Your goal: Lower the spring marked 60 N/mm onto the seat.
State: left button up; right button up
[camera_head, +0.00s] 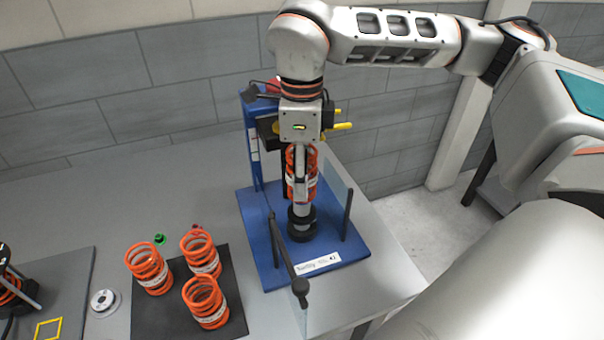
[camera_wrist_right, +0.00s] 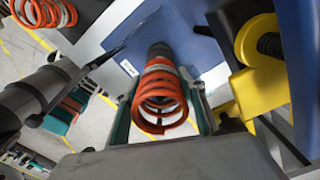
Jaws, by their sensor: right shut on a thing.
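My right gripper (camera_head: 301,190) is shut on an orange coil spring (camera_head: 312,168) with a white band, held upright above the blue fixture (camera_head: 258,235). The band's marking cannot be read. A black stepped round seat (camera_head: 302,224) stands on the fixture base below the gripper. A light-coloured finger or rod shows between spring and seat; I cannot tell which. In the right wrist view, the spring (camera_wrist_right: 160,102) lies between the two fingers (camera_wrist_right: 165,115), and a dark round part (camera_wrist_right: 160,50) shows beyond its far end. My left gripper is not in view.
Three similar springs (camera_head: 149,268) stand on a black mat (camera_head: 236,280) at left. A blue column (camera_head: 250,135) with yellow handles (camera_head: 342,126) stands behind. The table between mat and wall is mostly clear.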

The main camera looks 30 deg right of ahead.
jog(key=shift+f, duration=0.1)
jog(key=shift+f+b, duration=0.65)
jog(key=shift+f, duration=0.25)
jog(key=shift+f+b, duration=0.8)
jog(key=shift+f, duration=0.5)
jog(key=shift+f, duration=0.15)
dwell(0.4)
jog(key=o, duration=1.5)
